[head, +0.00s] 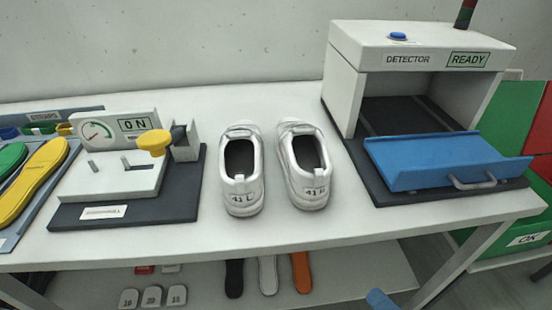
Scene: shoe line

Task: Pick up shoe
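Two white shoes stand upright side by side in the middle of the white table, toes toward the wall and heels toward me. The left one (241,193) has "41 L" on its heel. The right one (309,187) has "41 R" on its heel and is turned slightly. A narrow gap lies between them. Both openings are dark inside, and nothing holds either shoe. My gripper is not visible in the head view.
A gauge device (125,170) marked "ON", with a yellow knob, stands left. A detector (420,70) reading "READY" stands right, with a blue tray (440,162) at its mouth. The table before the shoes is clear.

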